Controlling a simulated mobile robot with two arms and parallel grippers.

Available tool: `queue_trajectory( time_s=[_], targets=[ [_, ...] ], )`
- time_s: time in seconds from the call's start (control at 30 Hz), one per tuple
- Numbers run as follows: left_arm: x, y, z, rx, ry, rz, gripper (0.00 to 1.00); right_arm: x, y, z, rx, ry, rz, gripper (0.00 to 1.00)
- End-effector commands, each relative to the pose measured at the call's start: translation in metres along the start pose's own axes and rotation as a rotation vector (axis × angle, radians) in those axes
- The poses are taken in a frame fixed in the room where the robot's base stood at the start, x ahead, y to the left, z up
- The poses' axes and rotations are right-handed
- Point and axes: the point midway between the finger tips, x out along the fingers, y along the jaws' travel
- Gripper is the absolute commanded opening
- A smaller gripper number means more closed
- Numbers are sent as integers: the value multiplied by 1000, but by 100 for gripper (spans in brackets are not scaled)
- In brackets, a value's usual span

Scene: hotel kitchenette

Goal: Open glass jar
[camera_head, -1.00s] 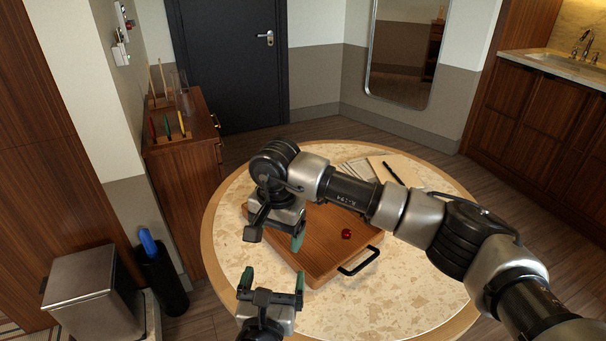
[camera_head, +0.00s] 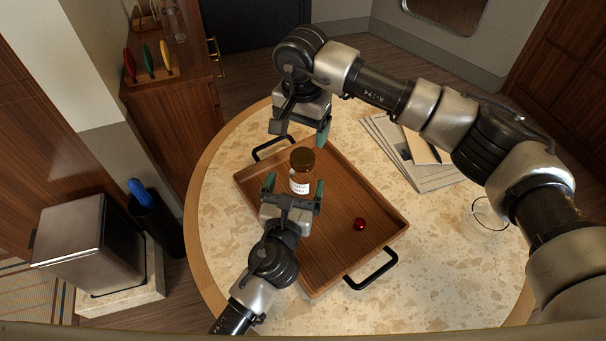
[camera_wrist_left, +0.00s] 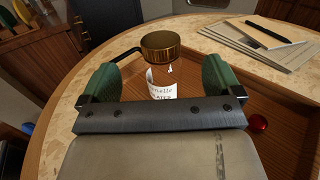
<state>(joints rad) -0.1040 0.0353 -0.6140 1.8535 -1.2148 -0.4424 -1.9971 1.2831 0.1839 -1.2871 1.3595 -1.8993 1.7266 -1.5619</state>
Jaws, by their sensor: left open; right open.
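The glass jar (camera_head: 301,180) has a dark brown lid and a white label. It stands upright in the left part of the wooden tray (camera_head: 384,207). In the left wrist view the jar (camera_wrist_left: 163,82) shows a golden-brown lid and stands between and beyond the fingertips. My left gripper (camera_head: 293,187) is open, low in front of the jar, with green finger pads; its fingers also show in the left wrist view (camera_wrist_left: 160,80). My right gripper (camera_head: 300,130) is open above and behind the jar, its fingers pointing down, apart from the lid as far as I can tell.
A small red ball (camera_head: 360,224) lies in the tray. The tray has black handles (camera_head: 371,269). Newspapers with a notepad and pen (camera_head: 424,160) lie at the right, near a clear glass (camera_head: 489,213). The front of the round table is clear.

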Motion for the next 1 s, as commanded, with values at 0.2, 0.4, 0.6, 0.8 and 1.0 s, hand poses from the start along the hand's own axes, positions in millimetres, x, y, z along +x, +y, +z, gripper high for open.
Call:
queue_trajectory(
  time_s=[0.2,0.4,0.6,0.8,1.0],
  targets=[
    [0,0,-34,5,4,-1,93,0,0,0,1,0,0,78],
    [28,0,-40,-1,-3,-1,93,0,0,0,1,0,0,78],
    [59,0,-41,1,-2,-1,93,0,0,0,1,0,0,78],
    [73,0,-41,0,0,-2,93,0,0,0,1,0,0,78],
    [76,0,-41,-1,0,-2,93,0,0,0,1,0,0,78]
  ],
)
